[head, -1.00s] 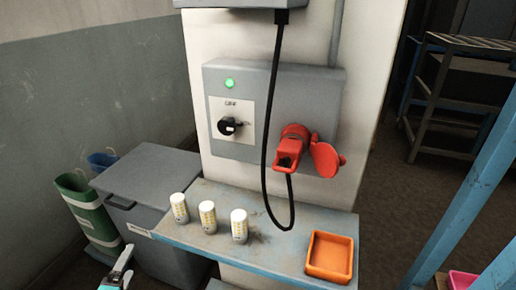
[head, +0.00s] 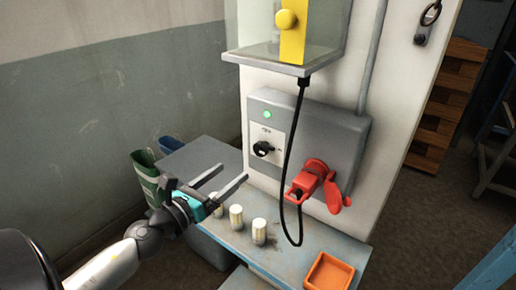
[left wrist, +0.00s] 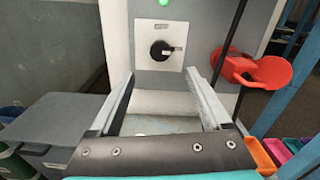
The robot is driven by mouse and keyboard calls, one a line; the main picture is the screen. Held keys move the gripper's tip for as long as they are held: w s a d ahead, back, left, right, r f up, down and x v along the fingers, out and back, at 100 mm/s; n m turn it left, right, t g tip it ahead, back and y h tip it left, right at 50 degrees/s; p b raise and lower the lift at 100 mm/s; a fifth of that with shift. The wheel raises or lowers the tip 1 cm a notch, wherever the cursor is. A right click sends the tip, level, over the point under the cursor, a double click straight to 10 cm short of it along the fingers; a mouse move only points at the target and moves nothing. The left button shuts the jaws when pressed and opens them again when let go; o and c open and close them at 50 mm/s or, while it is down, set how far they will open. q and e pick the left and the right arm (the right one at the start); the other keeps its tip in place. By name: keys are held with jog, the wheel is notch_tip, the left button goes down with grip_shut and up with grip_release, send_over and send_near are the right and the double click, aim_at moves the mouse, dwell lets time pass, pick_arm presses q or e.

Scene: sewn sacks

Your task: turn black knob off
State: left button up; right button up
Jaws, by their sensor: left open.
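The black knob (head: 263,148) sits on a pale plate on the front of a grey wall box (head: 333,137), under a lit green lamp (head: 267,115). In the left wrist view the black knob (left wrist: 161,50) is ahead of and between my fingers, with its pointer to the right. My left gripper (head: 228,180) is open and empty, in front of and below the knob, apart from it. It also shows in the left wrist view (left wrist: 166,88). My right gripper is not in view.
Several pale cylinders (head: 258,231) and an orange tray (head: 329,273) are on the shelf below. A grey bin (head: 200,160) stands left.

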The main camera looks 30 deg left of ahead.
aim_at(258, 151)
pick_arm(q)
jog(key=w, duration=0.3)
jog(key=w+p, duration=0.1)
jog(key=w, duration=0.2)
jog(key=w+p, duration=0.1)
jog(key=w, duration=0.2)
jog(key=shift+w+d, duration=0.5)
jog(key=shift+w, duration=0.75)
grip_shut()
